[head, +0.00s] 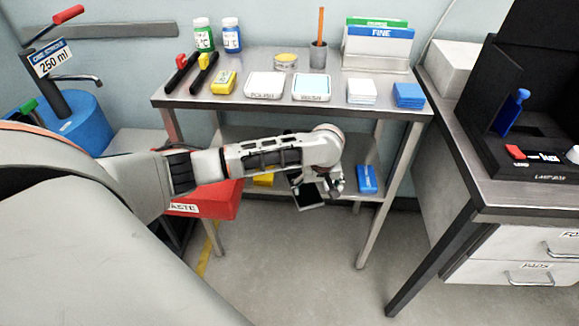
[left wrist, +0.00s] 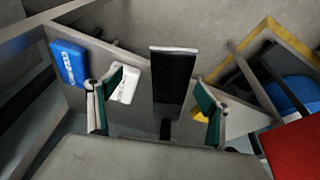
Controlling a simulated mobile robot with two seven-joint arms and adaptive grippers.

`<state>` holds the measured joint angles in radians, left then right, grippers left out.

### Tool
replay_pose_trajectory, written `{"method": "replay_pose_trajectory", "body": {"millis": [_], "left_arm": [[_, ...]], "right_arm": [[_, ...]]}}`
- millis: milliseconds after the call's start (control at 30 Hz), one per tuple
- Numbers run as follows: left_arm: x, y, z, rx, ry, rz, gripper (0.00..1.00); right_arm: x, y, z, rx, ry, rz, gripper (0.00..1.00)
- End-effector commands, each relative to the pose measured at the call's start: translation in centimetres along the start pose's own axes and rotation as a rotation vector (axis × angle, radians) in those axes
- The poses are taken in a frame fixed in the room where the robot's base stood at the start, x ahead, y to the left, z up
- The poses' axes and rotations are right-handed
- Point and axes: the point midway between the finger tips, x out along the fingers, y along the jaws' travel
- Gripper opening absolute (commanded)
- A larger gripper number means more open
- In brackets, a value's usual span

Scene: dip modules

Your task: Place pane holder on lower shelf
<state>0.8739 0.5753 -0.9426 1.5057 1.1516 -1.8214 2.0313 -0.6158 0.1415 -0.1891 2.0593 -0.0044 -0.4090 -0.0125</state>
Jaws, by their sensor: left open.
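A dark, flat, upright panel with a pale top edge, which looks like the pane holder (left wrist: 174,75), shows in the left wrist view between my left gripper's green-padded fingers. It also shows in the head view (head: 308,196) at the lower shelf's front. My left gripper (left wrist: 157,105) is open, with a visible gap between each finger and the panel. In the head view the left gripper (head: 330,186) points down in front of the lower shelf (left wrist: 105,58). Whether the panel's bottom rests on the shelf cannot be told. My right gripper is not in view.
On the lower shelf are a blue box (head: 367,179), a white item (left wrist: 127,86) and a yellow item (head: 263,179). The upper tabletop (head: 235,99) above holds bottles, dishes and boxes. A red bin (head: 222,203) stands left, a bench (head: 520,195) right.

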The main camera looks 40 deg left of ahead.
Motion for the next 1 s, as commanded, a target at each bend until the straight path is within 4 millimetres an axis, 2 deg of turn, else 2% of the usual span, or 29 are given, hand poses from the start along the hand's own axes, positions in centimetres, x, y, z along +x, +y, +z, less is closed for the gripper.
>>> {"method": "replay_pose_trajectory", "body": {"millis": [33, 200, 300, 500, 567, 700, 833, 1000], "left_arm": [[1.5, 0.5, 3.8, 0.063, -0.041, 0.046, 0.79], [3.6, 2.6, 12.9, 0.26, -0.095, 0.244, 0.79], [4.0, 3.2, 17.7, 0.358, -0.094, 0.362, 0.79], [3.5, 2.6, 24.4, 0.516, -0.006, 0.557, 0.79], [3.1, 1.9, 25.8, 0.557, 0.041, 0.598, 0.79], [2.1, -0.7, 27.9, 0.653, 0.18, 0.65, 0.79], [1.0, -4.3, 28.8, 0.753, 0.331, 0.639, 0.79], [-0.6, -9.4, 28.9, 0.892, 0.5, 0.561, 0.79]], "right_arm": [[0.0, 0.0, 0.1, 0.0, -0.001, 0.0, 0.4], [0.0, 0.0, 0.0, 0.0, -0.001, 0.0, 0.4], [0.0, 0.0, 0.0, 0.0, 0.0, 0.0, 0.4], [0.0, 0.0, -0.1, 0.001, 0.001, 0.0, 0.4], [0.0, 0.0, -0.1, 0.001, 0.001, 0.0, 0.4], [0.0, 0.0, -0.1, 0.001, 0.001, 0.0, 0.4], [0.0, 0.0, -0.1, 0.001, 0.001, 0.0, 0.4], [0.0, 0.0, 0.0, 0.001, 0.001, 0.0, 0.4]]}}
